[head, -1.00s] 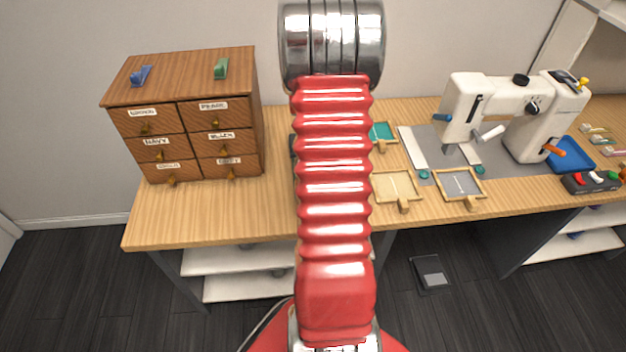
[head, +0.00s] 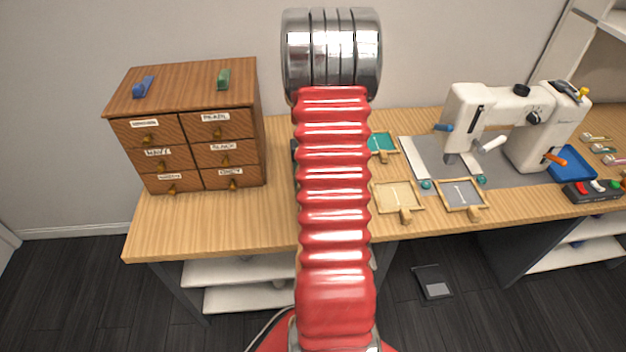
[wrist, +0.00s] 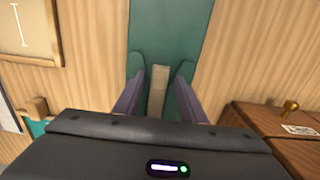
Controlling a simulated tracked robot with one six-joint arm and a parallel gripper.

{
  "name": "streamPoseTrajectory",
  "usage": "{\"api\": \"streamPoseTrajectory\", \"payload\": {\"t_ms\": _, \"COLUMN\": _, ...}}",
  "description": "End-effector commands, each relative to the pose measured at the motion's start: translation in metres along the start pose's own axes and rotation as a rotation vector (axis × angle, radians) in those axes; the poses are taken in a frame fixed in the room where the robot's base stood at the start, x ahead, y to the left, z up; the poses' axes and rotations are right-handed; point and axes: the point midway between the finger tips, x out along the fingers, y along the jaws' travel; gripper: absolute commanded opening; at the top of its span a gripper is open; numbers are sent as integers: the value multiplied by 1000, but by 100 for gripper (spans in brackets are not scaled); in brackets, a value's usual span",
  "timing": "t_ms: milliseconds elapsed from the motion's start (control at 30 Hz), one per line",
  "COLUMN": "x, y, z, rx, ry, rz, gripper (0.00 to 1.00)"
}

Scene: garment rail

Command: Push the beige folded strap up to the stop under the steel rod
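In the wrist view, my gripper (wrist: 160,88) is over a green strip (wrist: 170,25) on the wooden table. Its two purple-and-green fingers stand apart. A narrow beige piece (wrist: 159,91), which looks like the folded strap, shows between the fingers, with green visible on both sides of it. Its near end is hidden by the gripper body, and I cannot tell how high the fingers are above it. I cannot make out the steel rod or the stop in either view. In the head view, my red arm hides the gripper and this part of the table.
A wooden drawer cabinet (head: 185,125) stands on the left of the table, close to my gripper in the wrist view (wrist: 270,125). Right of my arm are framed trays (head: 396,197), a teal tray (head: 381,143) and a white sewing machine (head: 515,120). The table's front left is clear.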

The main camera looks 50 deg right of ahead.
Motion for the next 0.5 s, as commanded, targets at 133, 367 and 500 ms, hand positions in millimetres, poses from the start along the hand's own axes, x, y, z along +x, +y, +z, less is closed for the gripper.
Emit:
{"api": "streamPoseTrajectory", "payload": {"t_ms": 133, "x": 0, "y": 0, "z": 0, "rx": 0, "ry": 0, "rz": 0, "gripper": 40}}
{"api": "streamPoseTrajectory", "payload": {"t_ms": 367, "x": -3, "y": 0, "z": 0, "rx": -1, "ry": 1, "rz": 0, "gripper": 40}}
{"api": "streamPoseTrajectory", "payload": {"t_ms": 500, "x": -12, "y": -2, "z": -1, "rx": -3, "ry": 2, "rz": 0, "gripper": 40}}
